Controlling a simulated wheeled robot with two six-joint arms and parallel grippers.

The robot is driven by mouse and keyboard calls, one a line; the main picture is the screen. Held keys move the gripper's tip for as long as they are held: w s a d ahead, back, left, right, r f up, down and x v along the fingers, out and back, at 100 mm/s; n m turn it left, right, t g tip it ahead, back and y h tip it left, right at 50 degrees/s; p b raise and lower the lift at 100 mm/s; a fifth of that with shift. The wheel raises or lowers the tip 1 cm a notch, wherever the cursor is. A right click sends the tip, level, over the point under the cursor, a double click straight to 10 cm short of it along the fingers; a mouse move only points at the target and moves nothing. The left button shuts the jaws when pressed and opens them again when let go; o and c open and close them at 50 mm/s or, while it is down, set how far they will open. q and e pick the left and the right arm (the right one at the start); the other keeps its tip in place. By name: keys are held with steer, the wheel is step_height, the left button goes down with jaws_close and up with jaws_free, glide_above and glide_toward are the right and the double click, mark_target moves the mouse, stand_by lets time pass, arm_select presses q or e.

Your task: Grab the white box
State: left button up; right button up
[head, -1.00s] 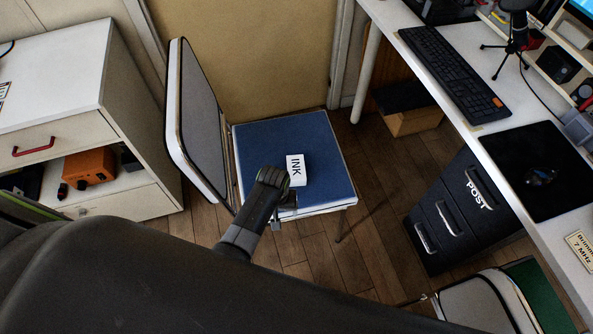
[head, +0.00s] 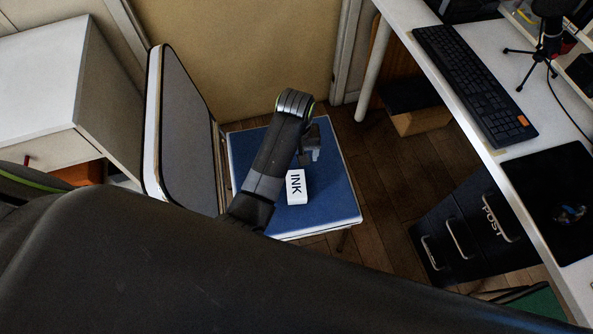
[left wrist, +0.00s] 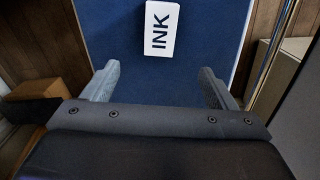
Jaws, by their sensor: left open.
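The white box (head: 296,187), marked "INK", lies on the blue seat (head: 336,200) of a chair. My left arm reaches in over the chair and partly covers the seat. My left gripper (head: 313,153) is above the seat, on the far side of the box, and looks empty. In the left wrist view the box (left wrist: 160,28) is at the top, centred between and beyond the two spread fingers (left wrist: 159,88). The fingers do not touch it. My right gripper is not in view.
The chair's grey backrest (head: 182,130) rises left of the seat. A white cabinet (head: 45,85) stands at the left. A white desk (head: 490,130) with a keyboard (head: 475,84) is at the right, above a black "POST" cabinet (head: 460,235). A cardboard box (head: 422,120) sits under the desk.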

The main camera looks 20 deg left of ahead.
arm_select(q)
step_height(320, 180, down, 2)
steer(key=b, duration=0.2)
glide_above(296, 184)
steer(key=f, duration=0.5)
steer(key=shift+w+a+f, duration=0.1)
steer(key=shift+w+f, duration=0.15)
step_height(296, 184, down, 4)
steer(key=shift+w+f+b, duration=0.1)
steer(key=shift+b, duration=0.25)
steer(key=shift+f, duration=0.4)
steer(key=f, duration=0.1)
steer(key=f+b, duration=0.1)
steer(key=f, duration=0.2)
steer(key=shift+s+f, duration=0.2)
steer(key=shift+s, duration=0.15)
steer(key=shift+f, duration=0.2)
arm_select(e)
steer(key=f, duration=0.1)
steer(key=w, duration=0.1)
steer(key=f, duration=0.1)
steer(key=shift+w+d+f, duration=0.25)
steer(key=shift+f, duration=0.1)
arm_select(q)
steer(key=shift+c, duration=0.3)
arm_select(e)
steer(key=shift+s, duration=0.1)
